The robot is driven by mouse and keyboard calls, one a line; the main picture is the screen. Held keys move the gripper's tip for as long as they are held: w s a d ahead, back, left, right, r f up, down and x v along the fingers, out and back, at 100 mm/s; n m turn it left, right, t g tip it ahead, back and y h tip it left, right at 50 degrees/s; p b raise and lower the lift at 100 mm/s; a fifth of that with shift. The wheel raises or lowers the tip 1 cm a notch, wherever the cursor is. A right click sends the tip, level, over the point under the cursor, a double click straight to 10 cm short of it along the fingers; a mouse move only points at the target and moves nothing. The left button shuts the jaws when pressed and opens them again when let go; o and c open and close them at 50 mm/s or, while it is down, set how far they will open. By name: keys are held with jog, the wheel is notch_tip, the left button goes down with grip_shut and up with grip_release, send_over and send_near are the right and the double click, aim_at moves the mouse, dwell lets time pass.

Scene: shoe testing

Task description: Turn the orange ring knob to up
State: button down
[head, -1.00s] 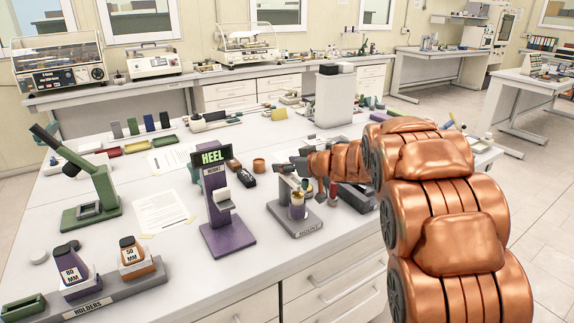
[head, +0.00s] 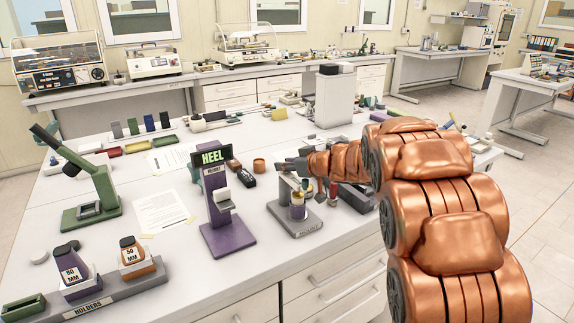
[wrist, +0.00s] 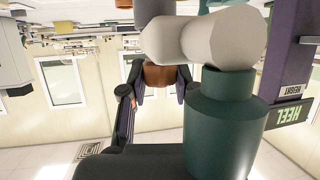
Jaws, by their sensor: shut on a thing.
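The orange ring knob (wrist: 160,76) shows in the wrist view as a small orange-brown piece between my gripper's dark fingers. My gripper (wrist: 158,88) is shut on it. The fingers cover its sides, and I cannot read which way it points.
A purple stand with a HEEL display (head: 222,215) stands just left of the mount. A green press (head: 92,195) and holders (head: 110,290) are at left. The table's front edge is close to the mount.

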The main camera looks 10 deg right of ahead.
jog(key=shift+d+r+n+g+y+p, duration=0.1)
jog(key=shift+r+n+g+y+p, duration=0.35)
jog(key=shift+p, duration=1.45)
jog(key=shift+f+n+y+p, duration=0.1)
jog(key=shift+n+y+p, duration=0.25)
jog(key=shift+p, duration=0.4)
jog(key=n+g+y+p, duration=0.1)
jog(key=p, duration=0.3)
jog(key=shift+n+g, duration=0.25)
jog(key=shift+n, duration=0.05)
jog(key=n+g+y+p, duration=0.2)
jog(key=p, duration=0.2)
jog(key=shift+f+n+y+p, duration=0.15)
jog(key=shift+n+y+p, duration=0.15)
jog(key=shift+p, duration=0.05)
jog(key=shift+f+n+g+y+p, duration=0.25)
jog(key=shift+n+g+y+p, duration=0.4)
jog(key=shift+n+g, duration=0.85)
jog(key=shift+n+g+y, duration=0.25)
jog(key=shift+n+g, duration=0.45)
jog(key=shift+g, duration=0.3)
jog(key=shift+n+g+b, duration=0.5)
jog(key=shift+n+g, duration=0.3)
jog(key=shift+g, duration=0.2)
jog(key=shift+r+n+g, duration=0.1)
jog(key=shift+n+g, duration=0.3)
